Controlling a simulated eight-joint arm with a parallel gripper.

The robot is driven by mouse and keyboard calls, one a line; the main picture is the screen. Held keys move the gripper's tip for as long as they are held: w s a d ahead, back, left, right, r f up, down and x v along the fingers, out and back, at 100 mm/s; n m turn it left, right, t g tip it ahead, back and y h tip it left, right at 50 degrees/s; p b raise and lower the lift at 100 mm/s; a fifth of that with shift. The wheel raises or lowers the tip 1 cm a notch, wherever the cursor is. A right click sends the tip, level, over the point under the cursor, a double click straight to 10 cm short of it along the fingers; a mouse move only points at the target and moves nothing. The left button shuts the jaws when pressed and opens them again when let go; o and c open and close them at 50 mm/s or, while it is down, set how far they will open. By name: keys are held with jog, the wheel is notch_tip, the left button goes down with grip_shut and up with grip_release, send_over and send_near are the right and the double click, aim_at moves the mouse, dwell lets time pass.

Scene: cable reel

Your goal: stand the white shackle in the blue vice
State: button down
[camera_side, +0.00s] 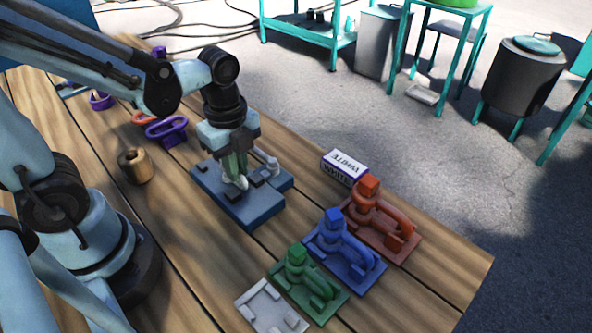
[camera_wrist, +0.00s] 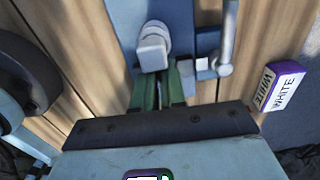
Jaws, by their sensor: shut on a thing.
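The blue vice (camera_side: 238,208) lies on the wooden bench under my gripper, and its body also shows in the wrist view (camera_wrist: 180,18). My gripper (camera_side: 236,172) points straight down over the vice with its green fingers close together. In the wrist view the fingers (camera_wrist: 162,95) are shut on the white shackle (camera_wrist: 153,48), whose pale rounded end shows just beyond them. In the side view a bit of the white shackle (camera_side: 241,183) shows at the fingertips, at the vice. The fingers hide the rest, and I cannot tell whether it touches the vice's base.
A box marked WHITE (camera_side: 345,166) stands right of the vice. Red (camera_side: 410,246), blue (camera_side: 365,272) and green (camera_side: 325,305) boards with coloured parts lie in front, beside an empty white board (camera_side: 268,310). A brass-coloured ring (camera_side: 135,167) and purple part (camera_side: 168,131) are left.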

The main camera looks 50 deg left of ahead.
jog(key=shift+f, duration=0.1)
jog(key=c, duration=1.1)
grip_release()
notch_tip(320, 180, up, 12)
jog(key=w+f+n+t, duration=0.1)
jog(key=n+t, duration=0.1)
jog(key=n, duration=0.4)
jog(key=f+n+t, duration=0.1)
jog(key=n+t, duration=0.1)
jog(key=n, duration=0.4)
jog(key=w+a+f+n+t, duration=0.1)
jog(key=n+t, duration=0.2)
jog(key=n, duration=0.3)
jog(key=shift+w+a+f, duration=0.1)
jog(key=shift+w+f, duration=0.2)
jog(key=shift+f, duration=0.05)
